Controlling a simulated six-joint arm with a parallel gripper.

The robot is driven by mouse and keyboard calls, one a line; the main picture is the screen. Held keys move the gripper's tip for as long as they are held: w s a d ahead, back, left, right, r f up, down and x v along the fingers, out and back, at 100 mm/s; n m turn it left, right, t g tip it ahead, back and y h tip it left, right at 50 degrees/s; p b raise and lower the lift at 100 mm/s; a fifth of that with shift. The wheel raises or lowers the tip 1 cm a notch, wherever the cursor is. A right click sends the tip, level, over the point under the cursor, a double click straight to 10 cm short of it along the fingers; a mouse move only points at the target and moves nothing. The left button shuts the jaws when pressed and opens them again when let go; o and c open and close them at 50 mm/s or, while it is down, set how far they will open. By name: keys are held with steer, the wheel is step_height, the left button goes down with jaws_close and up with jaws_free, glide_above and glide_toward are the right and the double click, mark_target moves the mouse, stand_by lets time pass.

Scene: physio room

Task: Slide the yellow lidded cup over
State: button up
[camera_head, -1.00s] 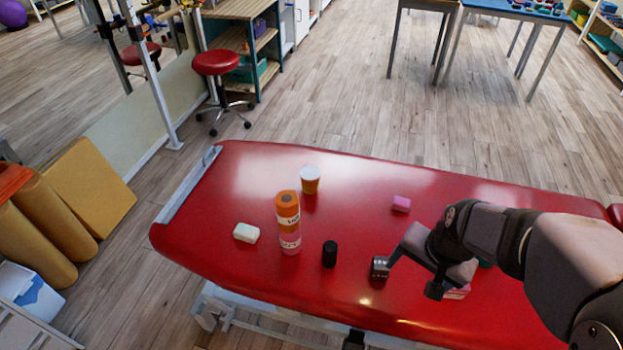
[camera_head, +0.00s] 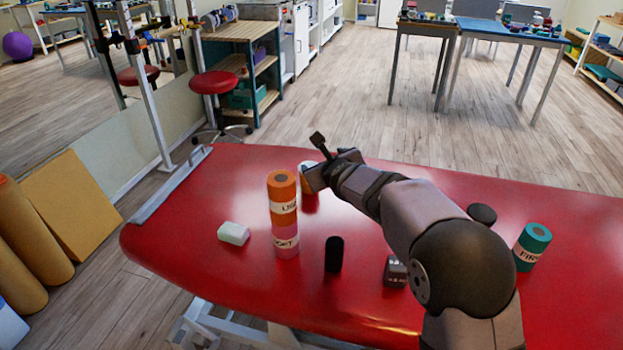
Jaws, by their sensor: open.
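The yellow lidded cup (camera_head: 309,193) stands on the red treatment table (camera_head: 190,247), toward its far side. It is yellow-orange with a white lid, and my gripper hides part of it. My gripper (camera_head: 314,160) is open at the cup, with one finger raised above and the other in front of the cup in this view. I cannot tell whether a finger touches the cup.
A stack of an orange and a pink roll (camera_head: 284,226) stands close in front of the cup. A whitish block (camera_head: 234,233), a black cylinder (camera_head: 334,254), a dark weight (camera_head: 395,272) and a teal roll (camera_head: 532,246) are on the table. The far edge is just behind the cup.

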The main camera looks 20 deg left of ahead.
steer(key=a+m, duration=0.1)
steer(key=w+a+f+m+b, duration=0.1)
steer(key=m, duration=0.1)
steer(key=a+m+t+b, duration=0.1)
steer(key=a, duration=0.1)
steer(key=shift+w+f+m, duration=0.25)
steer(key=shift+w+m, duration=0.05)
steer(key=shift+w, duration=0.1)
steer(key=shift+d+f, duration=0.1)
steer(key=shift+f, duration=0.05)
steer(key=b, duration=0.5)
glide_above(311, 194)
steer(key=s, duration=0.2)
steer(key=f, duration=0.6)
steer(key=shift+d+f, duration=0.2)
steer(key=shift+d, duration=0.15)
steer(key=p+x, duration=0.1)
steer(key=x, duration=0.1)
steer(key=shift+w+f+p, duration=0.15)
steer(key=shift+w+p, duration=0.1)
steer(key=shift+p, duration=0.05)
steer(key=shift+p+x, duration=0.7)
steer(key=shift+x, duration=0.6)
